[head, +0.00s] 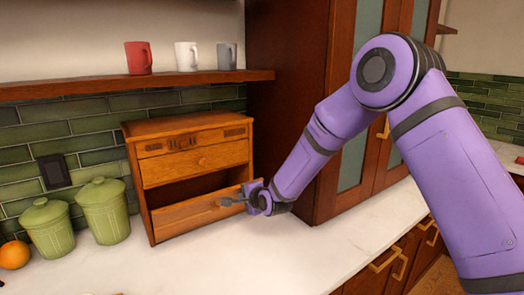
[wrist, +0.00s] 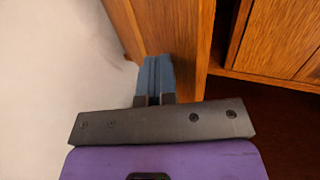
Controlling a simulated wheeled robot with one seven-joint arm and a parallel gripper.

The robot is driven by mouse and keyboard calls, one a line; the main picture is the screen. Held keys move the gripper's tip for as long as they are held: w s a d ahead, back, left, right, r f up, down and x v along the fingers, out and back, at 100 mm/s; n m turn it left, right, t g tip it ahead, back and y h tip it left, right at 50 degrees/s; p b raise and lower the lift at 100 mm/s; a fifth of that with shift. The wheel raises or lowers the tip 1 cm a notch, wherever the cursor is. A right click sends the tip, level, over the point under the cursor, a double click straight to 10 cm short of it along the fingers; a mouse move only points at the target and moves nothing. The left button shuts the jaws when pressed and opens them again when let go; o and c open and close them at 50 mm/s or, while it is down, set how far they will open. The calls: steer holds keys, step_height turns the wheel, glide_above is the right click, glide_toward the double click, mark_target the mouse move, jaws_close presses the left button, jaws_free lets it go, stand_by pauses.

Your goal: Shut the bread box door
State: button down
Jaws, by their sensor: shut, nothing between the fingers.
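The wooden bread box (head: 195,150) stands on the white counter against the green tiled wall. Its lower door (head: 190,216) is partly open, with a dark gap above its top edge. The door also fills the upper middle of the wrist view (wrist: 180,25), with the dark opening on its right. My gripper (head: 228,202) is at the right part of the door. In the wrist view its fingers (wrist: 155,75) are together, empty, and overlap the door panel. I cannot tell whether they touch it.
Two green canisters (head: 104,210) and an orange (head: 14,255) stand left of the box. A tall wooden cabinet (head: 285,110) is at its right. A shelf (head: 150,85) with several mugs hangs above. The counter (head: 200,265) in front is mostly clear.

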steer(key=shift+w+a+r, duration=0.15)
steer(key=shift+w+r, duration=0.05)
steer(key=shift+w, duration=0.05)
steer(key=shift+w+a+r, duration=0.4)
steer(key=shift+w+a, duration=0.1)
steer(key=shift+w, duration=0.25)
steer(key=shift+w+a+r, duration=0.3)
steer(key=shift+w+a, duration=0.3)
steer(key=shift+w, duration=0.3)
steer(key=shift+w+a+r, duration=0.1)
steer(key=shift+w+a, duration=0.5)
steer(key=shift+w, duration=0.25)
steer(key=shift+w+a+r, duration=0.1)
steer(key=shift+w+a, duration=0.45)
steer(key=shift+w, duration=0.3)
steer(key=shift+s+d+r, duration=0.15)
steer(key=shift+s+d, duration=0.5)
steer(key=shift+s, duration=0.35)
steer(key=shift+s+d+r, duration=0.2)
steer(key=shift+s+d, duration=0.45)
steer(key=shift+s, duration=0.3)
steer(key=shift+s+d+r, duration=0.15)
steer(key=shift+s+d, duration=0.5)
steer(key=shift+s, duration=0.35)
